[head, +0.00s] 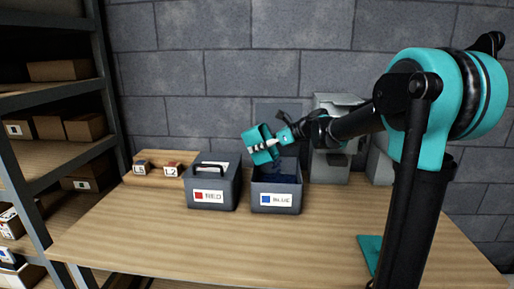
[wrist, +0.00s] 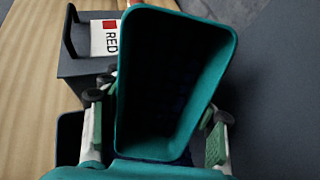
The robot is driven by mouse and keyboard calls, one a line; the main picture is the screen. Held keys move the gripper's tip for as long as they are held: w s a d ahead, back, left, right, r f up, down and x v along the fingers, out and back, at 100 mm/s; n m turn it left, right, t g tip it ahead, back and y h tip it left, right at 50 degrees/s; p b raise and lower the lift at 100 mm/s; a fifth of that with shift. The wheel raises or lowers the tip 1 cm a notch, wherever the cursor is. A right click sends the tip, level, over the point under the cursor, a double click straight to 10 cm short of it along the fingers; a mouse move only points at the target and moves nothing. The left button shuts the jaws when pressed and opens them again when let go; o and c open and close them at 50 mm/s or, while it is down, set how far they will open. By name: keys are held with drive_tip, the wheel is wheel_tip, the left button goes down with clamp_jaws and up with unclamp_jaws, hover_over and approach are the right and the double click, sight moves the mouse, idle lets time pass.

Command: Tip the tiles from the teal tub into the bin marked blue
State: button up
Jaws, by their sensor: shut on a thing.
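The teal tub (head: 258,144) is held in the air above the bin marked blue (head: 276,204), tilted well over. My gripper (head: 280,141) is shut on it. In the wrist view the tub (wrist: 228,50) fills the middle, its inside dark, and no tiles can be clearly made out in it. My gripper's fingers (wrist: 155,132) sit on both sides of the tub. The blue-marked bin is open, with dark blue contents visible inside that I cannot tell apart as single tiles.
A grey bin marked red (head: 212,193) with a handle stands just left of the blue one. Grey equipment (head: 330,165) stands behind at right. The front of the table (head: 200,245) is clear.

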drive_tip(key=d+r+y, duration=0.1)
drive_tip(key=y, duration=0.1)
drive_tip(key=d+r+t+y, duration=0.1)
drive_tip(key=shift+s+t+y, duration=0.3)
drive_tip(key=shift+s+y, duration=0.05)
drive_tip(key=shift+y, duration=0.05)
drive_tip(key=shift+s+d+r+t+y, duration=0.15)
drive_tip(key=shift+d+r+t+y, duration=0.2)
drive_tip(key=shift+y, duration=0.3)
drive_tip(key=shift+s+d+r+t+y, duration=0.1)
drive_tip(key=shift+s+d+r+y, duration=0.1)
drive_tip(key=shift+d+y, duration=0.4)
drive_tip(key=shift+s+d+r+t+y, duration=0.15)
drive_tip(key=shift+d+r+t+y, duration=0.1)
drive_tip(key=shift+y, duration=0.5)
drive_tip(key=shift+d, duration=0.1)
idle(0.6)
